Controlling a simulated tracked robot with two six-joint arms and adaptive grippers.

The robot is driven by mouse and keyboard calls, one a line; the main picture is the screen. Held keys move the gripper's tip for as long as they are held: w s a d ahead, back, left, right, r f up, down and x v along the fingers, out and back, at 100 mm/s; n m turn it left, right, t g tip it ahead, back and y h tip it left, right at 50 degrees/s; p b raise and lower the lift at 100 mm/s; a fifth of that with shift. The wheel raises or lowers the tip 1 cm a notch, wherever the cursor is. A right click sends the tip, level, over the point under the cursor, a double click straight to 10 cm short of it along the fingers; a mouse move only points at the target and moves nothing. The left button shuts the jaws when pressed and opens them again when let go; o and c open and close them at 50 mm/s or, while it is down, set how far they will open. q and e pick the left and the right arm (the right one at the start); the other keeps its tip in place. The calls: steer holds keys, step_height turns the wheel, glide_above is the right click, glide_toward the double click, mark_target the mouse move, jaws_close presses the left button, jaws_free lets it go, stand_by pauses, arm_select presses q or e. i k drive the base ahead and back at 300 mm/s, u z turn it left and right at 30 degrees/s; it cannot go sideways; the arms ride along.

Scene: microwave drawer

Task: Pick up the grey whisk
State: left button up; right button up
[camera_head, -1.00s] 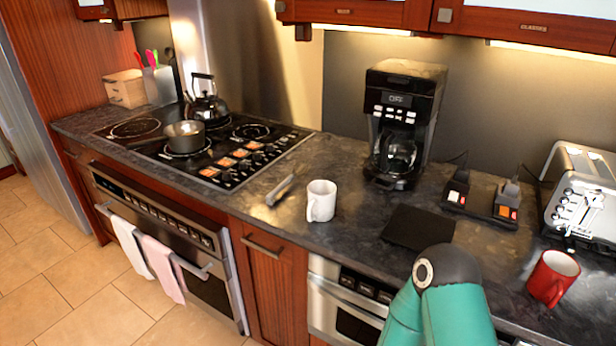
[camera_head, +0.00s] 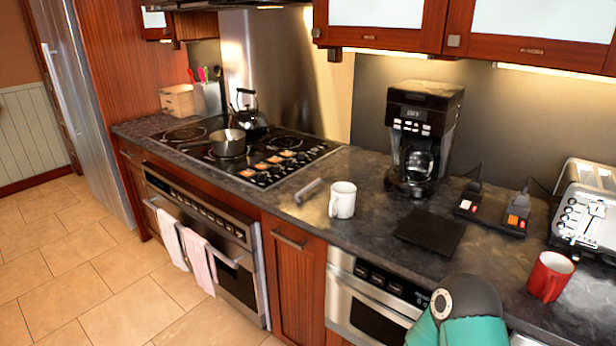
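A small grey elongated object (camera_head: 308,190) lies on the dark counter between the cooktop and the white mug. It may be the grey whisk, but it is too small to make out wires or a handle. No other whisk shows. Neither gripper is in view. Only a teal and black link of one of my arms shows at the bottom right edge, well apart from the grey object.
A white mug (camera_head: 342,200) stands just right of the grey object. The cooktop (camera_head: 262,160) holds a pot (camera_head: 228,146) and a kettle (camera_head: 246,115). A coffee maker (camera_head: 422,135), black mat (camera_head: 430,232), red mug (camera_head: 550,276) and toaster (camera_head: 585,208) stand further right.

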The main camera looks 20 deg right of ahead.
mark_target(298, 195)
steer(key=u, duration=0.3)
steer(key=i, duration=1.5)
steer(key=z, duration=0.4)
